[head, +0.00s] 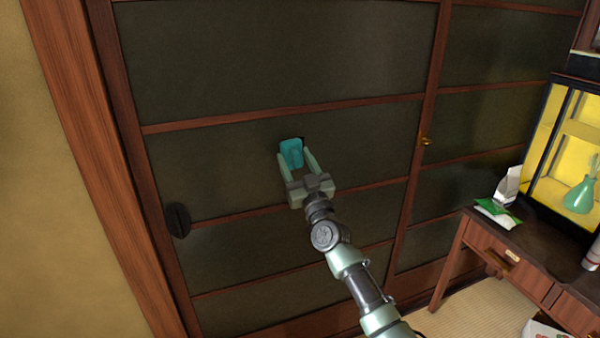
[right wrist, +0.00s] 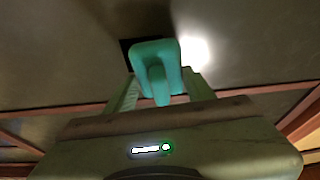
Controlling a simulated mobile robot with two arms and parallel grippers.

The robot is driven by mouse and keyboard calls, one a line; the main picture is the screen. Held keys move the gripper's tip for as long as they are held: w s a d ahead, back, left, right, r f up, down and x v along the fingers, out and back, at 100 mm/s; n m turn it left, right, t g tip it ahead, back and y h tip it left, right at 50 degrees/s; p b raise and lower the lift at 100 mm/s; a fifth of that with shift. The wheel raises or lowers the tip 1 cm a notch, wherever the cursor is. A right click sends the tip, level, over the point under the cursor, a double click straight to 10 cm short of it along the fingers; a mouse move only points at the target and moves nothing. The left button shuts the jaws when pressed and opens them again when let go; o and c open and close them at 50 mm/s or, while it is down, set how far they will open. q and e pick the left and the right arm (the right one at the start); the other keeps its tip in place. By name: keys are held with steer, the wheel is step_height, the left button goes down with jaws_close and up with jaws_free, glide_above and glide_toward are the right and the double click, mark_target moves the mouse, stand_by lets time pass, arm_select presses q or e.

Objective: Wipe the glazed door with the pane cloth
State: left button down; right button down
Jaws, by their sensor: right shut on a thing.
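The glazed door (head: 230,165) has dark panes set between reddish wooden rails and fills the middle of the head view. My right gripper (head: 296,162) is shut on the teal pane cloth (head: 291,152) and holds it in front of a middle pane. In the right wrist view the pane cloth (right wrist: 157,62) sits between the fingers of the right gripper (right wrist: 160,92), close to the pane. A dark patch shows behind it; I cannot tell whether the cloth touches the glass. My left gripper is not in view.
A round dark door pull (head: 178,220) is at the left edge of the door. On the right stands a wooden desk (head: 500,255) with a green-and-white packet (head: 498,213) and a yellow-lit glass case (head: 565,150) holding a green vase (head: 580,196). Tatami floor shows below.

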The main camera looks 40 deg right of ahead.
steer(key=shift+r, duration=0.1)
steer(key=shift+w, duration=0.1)
steer(key=shift+w+d, duration=0.1)
steer(key=shift+w, duration=0.2)
steer(key=shift+w+d+b, duration=0.2)
steer(key=shift+w+b, duration=0.25)
steer(key=shift+w, duration=0.35)
steer(key=shift+s+d, duration=0.2)
steer(key=shift+d, duration=0.3)
steer(key=shift+s+d, duration=0.2)
steer(key=shift+d, duration=0.3)
steer(key=shift+a, duration=0.1)
